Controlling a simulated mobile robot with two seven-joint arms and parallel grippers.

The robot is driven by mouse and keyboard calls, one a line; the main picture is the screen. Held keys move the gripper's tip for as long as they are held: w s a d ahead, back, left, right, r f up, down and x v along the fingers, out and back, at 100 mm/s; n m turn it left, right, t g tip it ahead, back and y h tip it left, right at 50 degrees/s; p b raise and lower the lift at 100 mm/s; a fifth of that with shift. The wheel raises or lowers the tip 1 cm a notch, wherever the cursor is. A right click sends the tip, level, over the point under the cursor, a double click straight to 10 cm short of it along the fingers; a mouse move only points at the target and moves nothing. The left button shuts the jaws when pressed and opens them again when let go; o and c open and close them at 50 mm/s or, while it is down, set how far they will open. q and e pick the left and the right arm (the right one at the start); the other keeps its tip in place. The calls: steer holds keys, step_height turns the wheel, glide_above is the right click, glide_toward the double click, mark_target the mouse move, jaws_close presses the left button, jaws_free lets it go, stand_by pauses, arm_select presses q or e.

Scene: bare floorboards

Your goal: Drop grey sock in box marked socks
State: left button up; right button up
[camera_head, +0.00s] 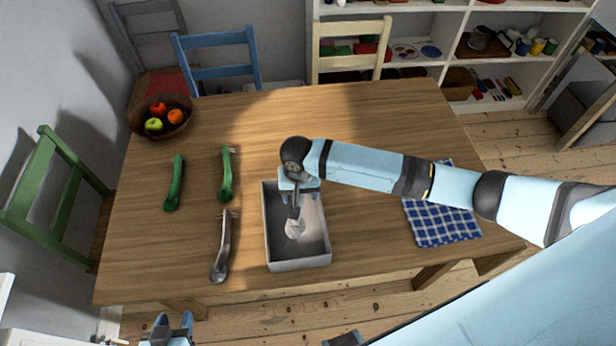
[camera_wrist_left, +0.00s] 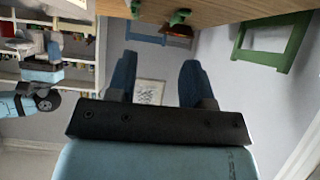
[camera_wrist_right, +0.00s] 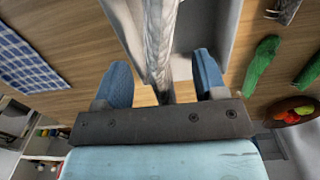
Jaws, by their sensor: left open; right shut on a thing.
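No sock and no box marked socks can be made out. A grey open-topped box (camera_head: 318,262) stands on the table's front half, with no readable marking. My right gripper (camera_head: 296,190) is over the box, shut on a shiny silver utensil (camera_head: 294,228) that points down into it. In the right wrist view the utensil's long shaft (camera_wrist_right: 160,45) runs between the fingers (camera_wrist_right: 160,88). Whether its lower end touches the box floor I cannot tell. My left gripper (camera_head: 172,325) is open and empty, in front of the table; its fingers (camera_wrist_left: 152,80) also show in the left wrist view.
On the wooden table (camera_head: 380,120) left of the box lie a silver fork (camera_head: 222,250) and two green utensils (camera_head: 226,178) (camera_head: 174,184). A fruit bowl (camera_head: 150,130) stands at the back left. A blue checked cloth (camera_head: 445,228) lies right. Chairs and shelves stand behind.

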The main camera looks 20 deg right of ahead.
steer(key=shift+a+n, duration=0.3)
steer(key=shift+a, duration=0.15)
steer(key=shift+f, duration=0.1)
steer(key=shift+a+f+b, duration=0.1)
steer(key=shift+f+b, duration=0.35)
steer(key=shift+b, duration=0.15)
step_height(320, 180, down, 7)
steer(key=b, duration=0.4)
steer(key=shift+b, duration=0.3)
